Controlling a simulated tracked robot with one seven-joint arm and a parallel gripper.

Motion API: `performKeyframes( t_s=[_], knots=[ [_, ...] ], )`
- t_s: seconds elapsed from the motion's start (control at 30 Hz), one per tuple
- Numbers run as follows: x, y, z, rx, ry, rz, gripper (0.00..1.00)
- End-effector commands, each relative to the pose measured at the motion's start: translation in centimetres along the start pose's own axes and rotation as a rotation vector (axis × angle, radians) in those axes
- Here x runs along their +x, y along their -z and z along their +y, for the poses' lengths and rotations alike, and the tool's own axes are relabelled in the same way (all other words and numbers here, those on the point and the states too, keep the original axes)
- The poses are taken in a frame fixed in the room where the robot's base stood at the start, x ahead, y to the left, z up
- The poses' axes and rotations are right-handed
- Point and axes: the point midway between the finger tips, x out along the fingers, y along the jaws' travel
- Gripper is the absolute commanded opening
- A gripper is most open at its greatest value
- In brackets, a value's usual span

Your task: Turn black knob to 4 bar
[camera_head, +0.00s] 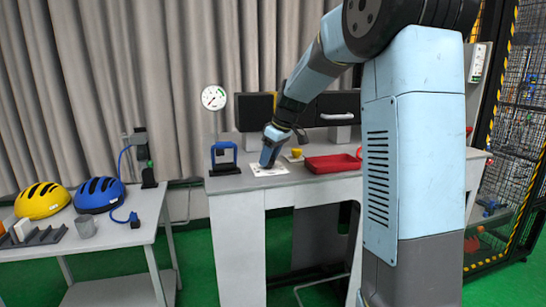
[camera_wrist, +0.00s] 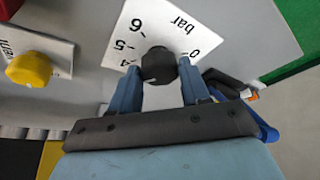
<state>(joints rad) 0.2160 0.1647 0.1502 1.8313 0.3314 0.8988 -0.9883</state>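The black knob (camera_wrist: 159,65) sits on a white dial plate (camera_wrist: 230,28) in the wrist view. The marks 4, 5, 6, 0 and the word bar show on the plate; the marks on the near side are hidden. My gripper (camera_wrist: 160,72) has one blue finger on each side of the knob, and both tips appear to touch it. I cannot tell which mark the knob points at. In the head view my gripper (camera_head: 269,157) points down at the plate (camera_head: 267,170) on the grey bench and hides the knob. A round white gauge (camera_head: 213,97) stands behind; its reading is too small to tell.
A yellow knob (camera_wrist: 29,69) on its own white plate is close by. A red tray (camera_head: 332,164) lies to the right on the bench (camera_head: 222,183), and a blue-handled device (camera_head: 224,156) stands to the left. A side table holds yellow (camera_head: 41,201) and blue (camera_head: 99,196) helmets.

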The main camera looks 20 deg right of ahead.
Motion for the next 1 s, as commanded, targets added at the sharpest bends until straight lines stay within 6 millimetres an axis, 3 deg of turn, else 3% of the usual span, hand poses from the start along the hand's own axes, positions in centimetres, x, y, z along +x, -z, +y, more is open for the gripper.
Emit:
performKeyframes(
  t_s=[0.23, 0.57, 0.77, 1.0],
  knots=[
    [-0.1, 0.0, 0.1, 0.001, -0.002, 0.001, 0.69],
    [-0.4, 0.0, 0.0, 0.0, -0.002, 0.001, 0.7],
    [-3.0, 0.0, 0.1, 0.001, -0.004, 0.002, 0.7],
    [-7.8, 0.1, 0.1, 0.0, -0.004, 0.002, 0.7]
  ],
)
